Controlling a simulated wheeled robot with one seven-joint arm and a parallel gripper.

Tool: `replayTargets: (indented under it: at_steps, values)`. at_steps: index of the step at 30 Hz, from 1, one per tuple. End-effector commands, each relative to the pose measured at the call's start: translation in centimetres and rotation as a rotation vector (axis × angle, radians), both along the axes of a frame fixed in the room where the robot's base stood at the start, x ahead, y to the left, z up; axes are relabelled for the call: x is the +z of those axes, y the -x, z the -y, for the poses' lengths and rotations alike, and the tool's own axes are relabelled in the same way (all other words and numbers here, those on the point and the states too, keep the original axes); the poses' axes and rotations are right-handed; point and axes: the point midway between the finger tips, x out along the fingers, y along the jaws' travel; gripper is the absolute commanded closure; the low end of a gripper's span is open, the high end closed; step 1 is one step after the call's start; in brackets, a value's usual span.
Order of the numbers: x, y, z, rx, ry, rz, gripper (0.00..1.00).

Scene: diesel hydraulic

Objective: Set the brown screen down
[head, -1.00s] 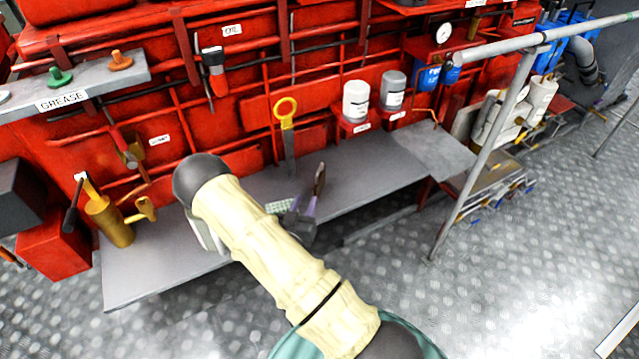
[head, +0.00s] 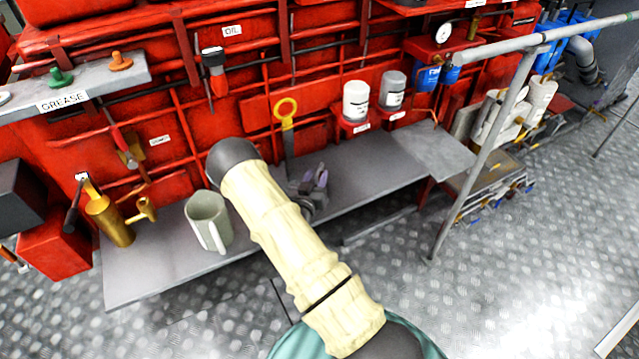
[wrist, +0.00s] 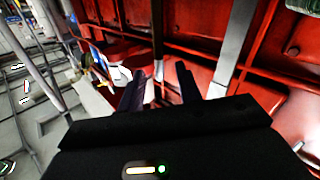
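I cannot make out a brown screen in either current view. My gripper (head: 315,181) is above the grey bench (head: 165,265), near its middle and to the right of my arm's forward end. In the wrist view my gripper (wrist: 161,82) has its two dark fingers apart, with red machinery and a pale strip showing through the gap. Nothing is seen held between them. My arm hides part of the bench.
A grey-green mug (head: 208,222) stands on the bench left of my arm. A brass oil can (head: 110,220) is at the left end. A yellow-handled tool (head: 286,118) hangs behind my gripper. White (head: 356,101) and grey (head: 393,90) canisters sit behind. A railing (head: 490,150) stands at the right.

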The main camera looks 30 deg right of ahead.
Motion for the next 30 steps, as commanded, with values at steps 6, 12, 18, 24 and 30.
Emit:
replayTargets:
  at_steps: [6, 12, 18, 24, 30]
  values:
    - [0.1, -1.6, 1.7, -0.003, 0.001, 0.003, 0.66]
    - [0.0, -3.8, 3.6, -0.001, 0.001, 0.001, 0.66]
    - [0.0, -4.2, 4.0, -0.001, 0.001, -0.001, 0.66]
    - [0.0, -4.2, 3.9, 0.0, 0.0, 0.0, 0.66]
    - [0.0, -4.2, 3.9, -0.001, 0.0, 0.0, 0.66]
